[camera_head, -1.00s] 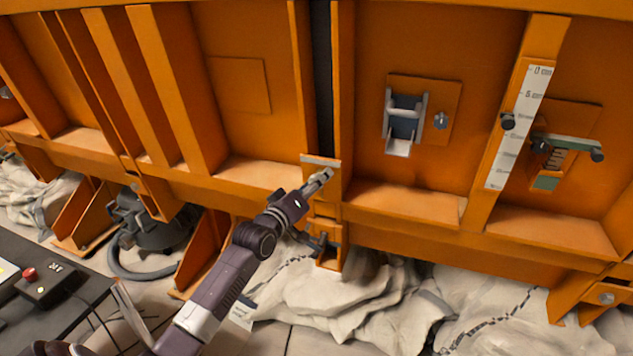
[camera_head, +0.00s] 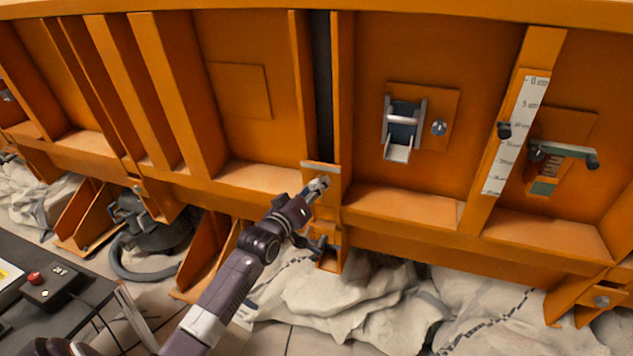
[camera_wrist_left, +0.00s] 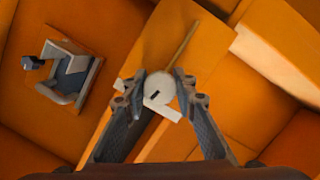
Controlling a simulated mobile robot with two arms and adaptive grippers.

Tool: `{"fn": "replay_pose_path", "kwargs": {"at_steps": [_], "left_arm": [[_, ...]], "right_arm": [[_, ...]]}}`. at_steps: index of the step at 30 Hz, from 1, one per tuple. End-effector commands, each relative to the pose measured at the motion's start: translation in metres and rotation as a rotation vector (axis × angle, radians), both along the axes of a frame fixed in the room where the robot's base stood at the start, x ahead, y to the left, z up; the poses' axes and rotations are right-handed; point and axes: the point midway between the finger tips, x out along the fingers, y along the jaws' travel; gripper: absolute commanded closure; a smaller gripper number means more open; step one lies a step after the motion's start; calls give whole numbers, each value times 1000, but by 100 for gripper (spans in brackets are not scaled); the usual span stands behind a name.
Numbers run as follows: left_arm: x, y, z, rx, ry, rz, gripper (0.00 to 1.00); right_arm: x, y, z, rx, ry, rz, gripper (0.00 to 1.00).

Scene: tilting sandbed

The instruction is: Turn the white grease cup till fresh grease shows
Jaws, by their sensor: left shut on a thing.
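The white grease cup (camera_wrist_left: 158,89) is a round cap with a dark mark on its face, in the middle of the left wrist view. It sits on an orange upright of the sandbed frame. My left gripper (camera_wrist_left: 158,88) has a finger on each side of the cup and is shut on it. In the head view my left gripper (camera_head: 320,186) reaches the upright just below a pale plate edge, and its fingers hide most of the cup. I cannot make out any grease around the cup. My right gripper is not in view.
A grey latch bracket (camera_head: 403,128) is on the panel to the right, beside a white scale strip (camera_head: 515,130) and a green-topped lever (camera_head: 563,150). Below lie pale crumpled sheets (camera_head: 340,290). A dark table with a red-button box (camera_head: 47,285) stands lower left.

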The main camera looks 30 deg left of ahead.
Motion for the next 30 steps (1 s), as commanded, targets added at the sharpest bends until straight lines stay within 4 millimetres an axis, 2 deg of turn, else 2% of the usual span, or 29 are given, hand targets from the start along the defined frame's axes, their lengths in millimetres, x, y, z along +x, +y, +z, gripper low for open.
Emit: {"fn": "replay_pose_path", "kwargs": {"at_steps": [1, 3, 13, 21, 30], "left_arm": [[0, -1, 4, 36, 13, 7, 99], [0, 0, 4, 96, 27, 18, 99], [0, 0, 2, 397, 99, 72, 99], [0, 0, 0, 642, 156, 116, 99], [0, 1, -3, 916, 223, 167, 99]], "right_arm": [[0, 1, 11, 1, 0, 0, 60], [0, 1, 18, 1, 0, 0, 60], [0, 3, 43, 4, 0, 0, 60], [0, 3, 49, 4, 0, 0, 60], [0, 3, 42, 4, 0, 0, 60]]}}
